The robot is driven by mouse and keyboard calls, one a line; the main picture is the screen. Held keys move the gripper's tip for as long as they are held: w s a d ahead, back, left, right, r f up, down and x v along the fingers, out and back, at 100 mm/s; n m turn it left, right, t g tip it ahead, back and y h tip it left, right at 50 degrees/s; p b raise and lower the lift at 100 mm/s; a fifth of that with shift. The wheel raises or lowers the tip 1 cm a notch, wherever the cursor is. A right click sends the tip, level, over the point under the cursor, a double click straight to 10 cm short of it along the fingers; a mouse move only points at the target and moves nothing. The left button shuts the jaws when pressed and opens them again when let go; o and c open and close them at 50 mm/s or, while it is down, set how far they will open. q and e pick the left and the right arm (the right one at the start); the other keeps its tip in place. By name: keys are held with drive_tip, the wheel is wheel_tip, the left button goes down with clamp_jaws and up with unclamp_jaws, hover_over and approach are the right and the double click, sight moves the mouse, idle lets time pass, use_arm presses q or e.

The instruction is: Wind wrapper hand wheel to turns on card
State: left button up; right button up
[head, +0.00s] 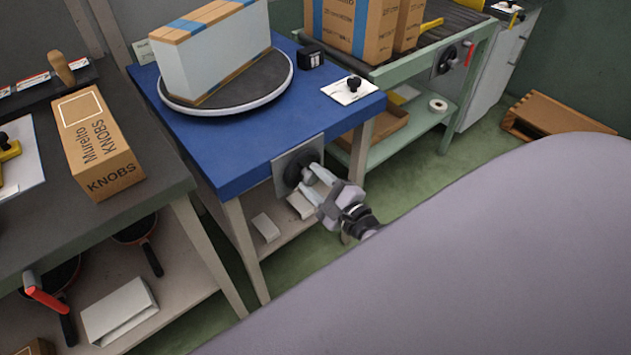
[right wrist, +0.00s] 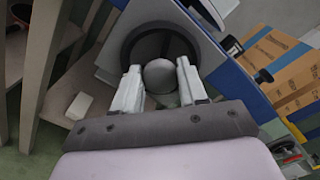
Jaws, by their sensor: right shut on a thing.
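The wrapper hand wheel (head: 292,173) is a dark round wheel on a grey plate at the front of the blue table. In the right wrist view the dark wheel (right wrist: 134,47) has a grey round knob (right wrist: 160,75). My right gripper (head: 314,178) is shut on the knob, with one finger on each side of it. A small white card (head: 143,52) stands behind the turntable at the table's far left; its print is too small to read. My left gripper is not in view.
A boxed panel (head: 215,55) stands on the round turntable (head: 245,98) on the blue table (head: 230,155). A white plate with a black knob (head: 342,94) lies near the right corner. A Knobs carton (head: 98,140) sits on the left bench. Small white boxes lie on the shelf below.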

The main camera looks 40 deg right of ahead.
drive_tip(key=shift+d+m+b, duration=0.1)
drive_tip(key=shift+m+b, duration=0.85)
drive_tip(key=shift+m, duration=0.85)
idle(1.6)
drive_tip(key=o, duration=1)
drive_tip(key=shift+s+d, duration=0.15)
drive_tip(key=shift+s, duration=1.65)
drive_tip(key=shift+s+d, duration=0.1)
drive_tip(key=shift+s, duration=1.65)
